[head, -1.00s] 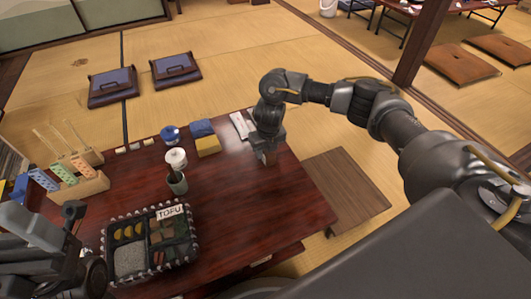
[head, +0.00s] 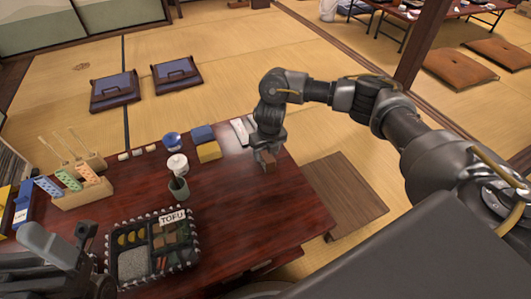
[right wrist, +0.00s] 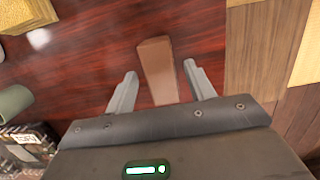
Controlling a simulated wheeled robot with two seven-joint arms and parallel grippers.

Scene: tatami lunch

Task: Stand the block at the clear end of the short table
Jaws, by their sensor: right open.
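A small brown block (head: 268,162) is at the far edge of the dark red lacquered table (head: 270,215), right of the middle. In the right wrist view the block (right wrist: 157,68) lies between the fingers of my right gripper (right wrist: 160,85). Those fingers are apart, with a gap on each side of the block. In the head view my right gripper (head: 268,150) is just above the block and hides part of it. My left gripper (head: 70,245) is at the lower left; its finger gap is not clear.
The table's right end is bare. A black tray (head: 110,262) of food, a green cup (head: 179,188), yellow and blue blocks (head: 208,151), a white packet (head: 240,130) and a wooden rack (head: 85,193) occupy its left and back. A low brown wooden stand (head: 342,195) is at right.

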